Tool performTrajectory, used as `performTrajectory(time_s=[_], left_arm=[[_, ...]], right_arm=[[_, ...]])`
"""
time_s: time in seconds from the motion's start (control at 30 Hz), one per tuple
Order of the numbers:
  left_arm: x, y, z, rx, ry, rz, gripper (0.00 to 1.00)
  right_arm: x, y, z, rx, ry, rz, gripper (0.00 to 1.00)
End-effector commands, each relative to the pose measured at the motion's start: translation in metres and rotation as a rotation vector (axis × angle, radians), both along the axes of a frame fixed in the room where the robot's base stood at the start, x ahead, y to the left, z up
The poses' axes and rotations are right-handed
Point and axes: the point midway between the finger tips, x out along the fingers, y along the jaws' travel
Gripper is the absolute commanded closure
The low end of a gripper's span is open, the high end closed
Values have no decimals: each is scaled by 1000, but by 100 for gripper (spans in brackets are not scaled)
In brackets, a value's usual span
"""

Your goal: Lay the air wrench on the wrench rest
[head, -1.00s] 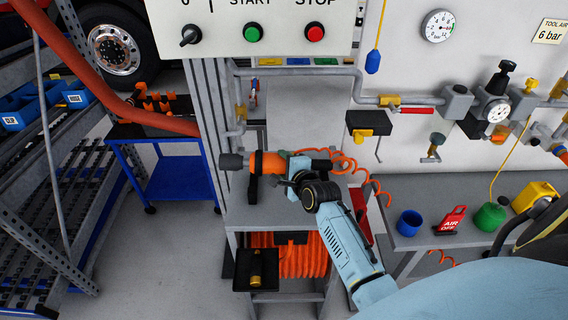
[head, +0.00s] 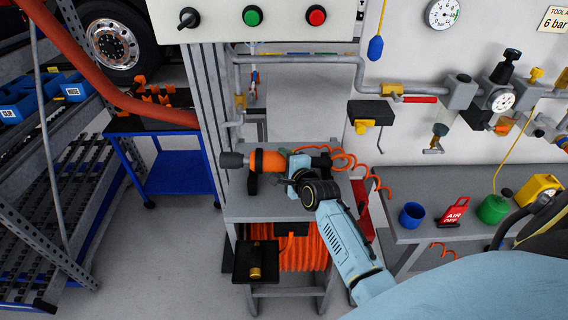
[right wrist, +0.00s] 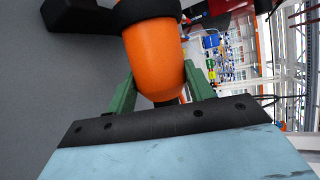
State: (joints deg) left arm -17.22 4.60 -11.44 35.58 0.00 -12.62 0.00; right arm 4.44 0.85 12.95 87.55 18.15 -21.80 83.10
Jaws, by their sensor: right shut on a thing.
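The air wrench (head: 268,161) has an orange body, a grey nose at the left and a coiled orange hose behind. It lies level over the small grey stand (head: 285,208), at the black upright wrench rest (head: 252,183). Its nose end appears to be in the rest, but I cannot tell if its weight is borne there. My right gripper (head: 292,170) is shut on the wrench's right part. In the right wrist view, its green fingers (right wrist: 161,88) stand on both sides of the orange body (right wrist: 153,55). My left gripper is not in view.
A black tray with a brass part (head: 255,274) sits low on the stand's front. Orange hose (head: 305,250) hangs below the top. A side bench at the right holds a blue cup (head: 412,215), a red tag (head: 454,212) and a green container (head: 492,209). A blue cart (head: 175,172) stands left.

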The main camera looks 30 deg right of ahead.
Motion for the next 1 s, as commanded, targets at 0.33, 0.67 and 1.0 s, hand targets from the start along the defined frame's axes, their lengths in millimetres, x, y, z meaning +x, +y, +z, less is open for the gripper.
performTrajectory(time_s=[0.33, 0.67, 1.0], left_arm=[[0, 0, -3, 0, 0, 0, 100], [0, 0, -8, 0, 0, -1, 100], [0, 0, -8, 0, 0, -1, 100]], right_arm=[[-2, 1, -9, 20, 8, -3, 100], [-2, 1, -16, 20, 8, -4, 100], [-2, 0, -16, 13, 8, -3, 21]])
